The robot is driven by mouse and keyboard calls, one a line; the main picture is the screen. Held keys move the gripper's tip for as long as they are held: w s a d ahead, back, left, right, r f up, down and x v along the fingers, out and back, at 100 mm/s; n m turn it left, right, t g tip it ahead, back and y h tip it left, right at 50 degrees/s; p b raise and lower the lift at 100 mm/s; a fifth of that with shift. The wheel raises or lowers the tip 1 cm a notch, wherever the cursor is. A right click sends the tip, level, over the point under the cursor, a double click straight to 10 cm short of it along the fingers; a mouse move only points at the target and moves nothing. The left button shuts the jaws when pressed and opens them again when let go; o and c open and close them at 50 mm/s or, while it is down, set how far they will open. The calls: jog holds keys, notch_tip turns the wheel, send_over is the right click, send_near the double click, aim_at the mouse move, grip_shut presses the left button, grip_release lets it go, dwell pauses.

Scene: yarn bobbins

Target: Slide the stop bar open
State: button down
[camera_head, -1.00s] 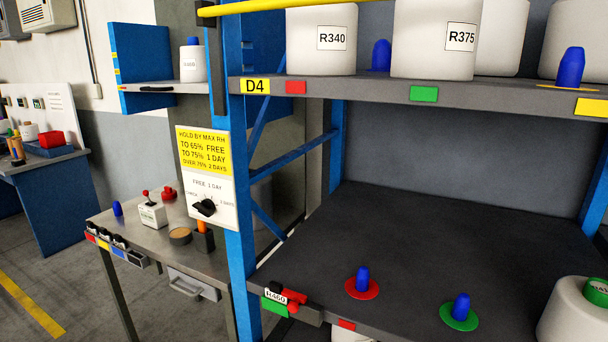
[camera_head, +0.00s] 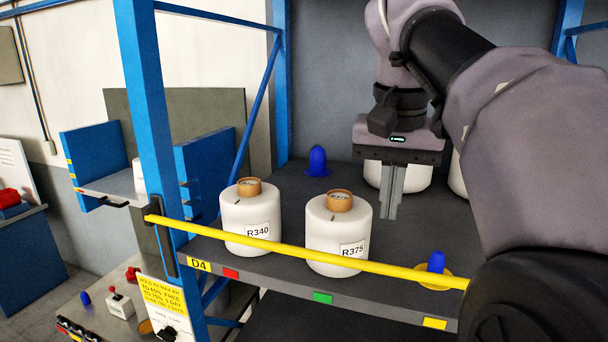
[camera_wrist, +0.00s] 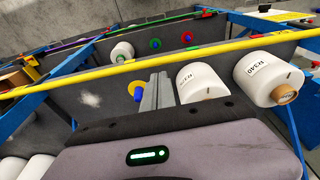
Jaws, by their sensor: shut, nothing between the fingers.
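The yellow stop bar (camera_head: 300,250) runs across the front of the upper shelf in the head view. Its left end sits at a dark bracket (camera_head: 160,238) on the blue post, and its right end passes behind my arm. A yellow bar (camera_wrist: 180,55) also crosses the wrist view beyond the fingers. My gripper (camera_head: 389,214) is shut and empty, pointing down above the shelf to the right of bobbin R375. In the wrist view its fingers (camera_wrist: 157,85) are together. The gap between fingertips and bar is hard to judge.
White bobbins R340 (camera_head: 250,217) and R375 (camera_head: 338,235) stand behind the bar. More bobbins stand behind my gripper. A blue peg (camera_head: 318,162) at the back and one on a yellow disc (camera_head: 436,264) are empty. A blue post (camera_head: 155,150) bounds the left.

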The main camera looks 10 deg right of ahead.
notch_tip(320, 180, up, 3)
jog(key=d, duration=0.1)
jog(key=b, duration=0.5)
send_near(383, 266)
jog(key=f, duration=0.5)
jog(key=shift+w+d+f, duration=0.2)
jog(key=shift+w+f, duration=0.1)
jog(key=shift+w, duration=0.05)
jog(key=shift+w+d+f, duration=0.25)
jog(key=shift+w+f, duration=0.05)
jog(key=shift+f, duration=0.3)
jog(key=shift+s+a, duration=0.1)
jog(key=shift+a, duration=0.05)
notch_tip(383, 266, down, 17)
jog(key=b, duration=1.2)
